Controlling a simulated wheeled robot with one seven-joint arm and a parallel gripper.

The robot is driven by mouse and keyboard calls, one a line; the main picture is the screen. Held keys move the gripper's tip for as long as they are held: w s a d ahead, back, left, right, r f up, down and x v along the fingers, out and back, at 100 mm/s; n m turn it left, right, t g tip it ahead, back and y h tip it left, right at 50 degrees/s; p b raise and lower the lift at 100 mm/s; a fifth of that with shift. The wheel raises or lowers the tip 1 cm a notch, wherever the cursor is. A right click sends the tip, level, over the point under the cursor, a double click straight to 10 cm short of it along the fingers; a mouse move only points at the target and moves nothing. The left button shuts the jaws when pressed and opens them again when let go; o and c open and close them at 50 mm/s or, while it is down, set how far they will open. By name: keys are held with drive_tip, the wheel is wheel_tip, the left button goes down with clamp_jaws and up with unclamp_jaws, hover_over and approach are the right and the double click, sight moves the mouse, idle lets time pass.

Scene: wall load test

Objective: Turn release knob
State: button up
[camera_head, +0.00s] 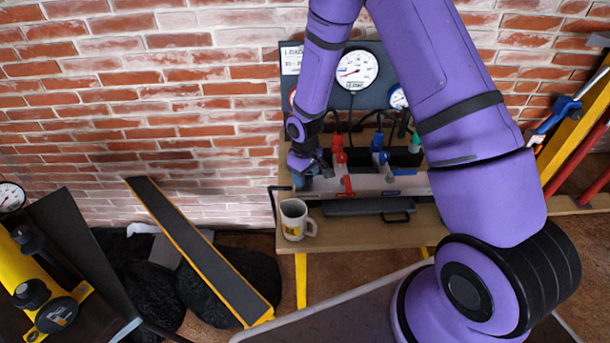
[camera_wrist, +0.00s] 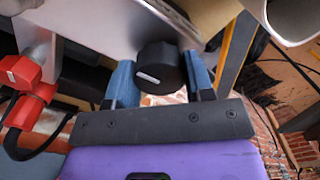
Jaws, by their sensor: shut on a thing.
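The release knob (camera_wrist: 157,68) is a black round knob with a white mark on its face, seen in the wrist view. It sits on the end of a light grey metal block (camera_wrist: 95,15). My gripper (camera_wrist: 160,84) has one blue finger on each side of the knob and is shut on it. In the head view my gripper (camera_head: 304,170) is at the left end of the grey manifold (camera_head: 378,181), on the wooden bench (camera_head: 370,235). The knob is hidden there behind my gripper and arm.
A white mug (camera_head: 294,219) stands on the bench just below my gripper. Red fittings (camera_head: 338,150) and blue fittings (camera_head: 379,150) with black hoses rise from the manifold. A gauge panel (camera_head: 357,70) stands behind, against the brick wall. A yellow-edged plank (camera_head: 200,250) leans at left.

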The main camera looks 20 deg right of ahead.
idle(0.4)
drive_tip(key=o, duration=0.9)
drive_tip(key=shift+o, duration=0.2)
wheel_tip(320, 180, up, 11)
drive_tip(key=shift+f, duration=0.1)
